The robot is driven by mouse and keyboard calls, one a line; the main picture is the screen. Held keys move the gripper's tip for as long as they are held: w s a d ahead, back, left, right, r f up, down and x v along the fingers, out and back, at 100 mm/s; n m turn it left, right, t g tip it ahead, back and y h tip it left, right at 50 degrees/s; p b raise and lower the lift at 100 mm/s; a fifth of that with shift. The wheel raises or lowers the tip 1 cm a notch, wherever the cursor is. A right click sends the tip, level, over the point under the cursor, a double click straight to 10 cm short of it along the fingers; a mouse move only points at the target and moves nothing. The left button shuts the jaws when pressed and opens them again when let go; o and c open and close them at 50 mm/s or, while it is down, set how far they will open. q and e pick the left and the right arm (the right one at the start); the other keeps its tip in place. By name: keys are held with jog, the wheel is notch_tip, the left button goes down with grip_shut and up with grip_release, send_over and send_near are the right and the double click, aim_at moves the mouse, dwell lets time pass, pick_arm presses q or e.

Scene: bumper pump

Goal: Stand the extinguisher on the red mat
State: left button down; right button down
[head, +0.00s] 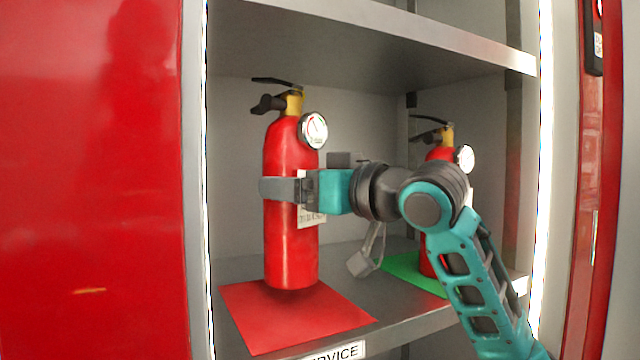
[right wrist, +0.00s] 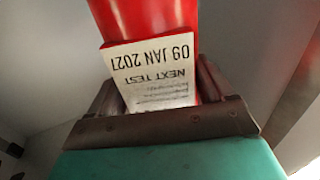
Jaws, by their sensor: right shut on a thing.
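A red fire extinguisher (head: 290,245) with a brass neck, black handle and round gauge is upright over the red mat (head: 345,312) on the shelf. Its base is above or on the mat's back part; I cannot tell whether it touches. My right gripper (head: 288,189) is shut around the middle of its body. In the right wrist view the extinguisher (right wrist: 150,18) is between the fingers, with its white label reading "NEXT TEST 09 JAN 2027". My left gripper is not in view.
A second red extinguisher (head: 440,153) stands on a green mat (head: 408,270) at the right, partly hidden behind my right arm. A shelf (head: 400,50) runs above. A red panel (head: 95,180) borders the left side. A "SERVICE" label (head: 338,353) is on the shelf's front edge.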

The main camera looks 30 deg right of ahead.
aim_at(292, 209)
jog(key=f, duration=0.1)
jog(key=w+f+b, duration=0.1)
jog(key=f, duration=0.1)
jog(key=shift+w+a, duration=0.1)
jog(key=shift+a, duration=0.1)
jog(key=shift+r, duration=0.1)
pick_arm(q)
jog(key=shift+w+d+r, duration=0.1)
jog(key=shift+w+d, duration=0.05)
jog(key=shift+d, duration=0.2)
pick_arm(e)
jog(key=shift+c, duration=1.5)
grip_release()
jog(key=shift+f, duration=0.45)
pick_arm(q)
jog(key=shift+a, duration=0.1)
pick_arm(e)
jog(key=o, duration=0.3)
jog(key=shift+r, duration=0.15)
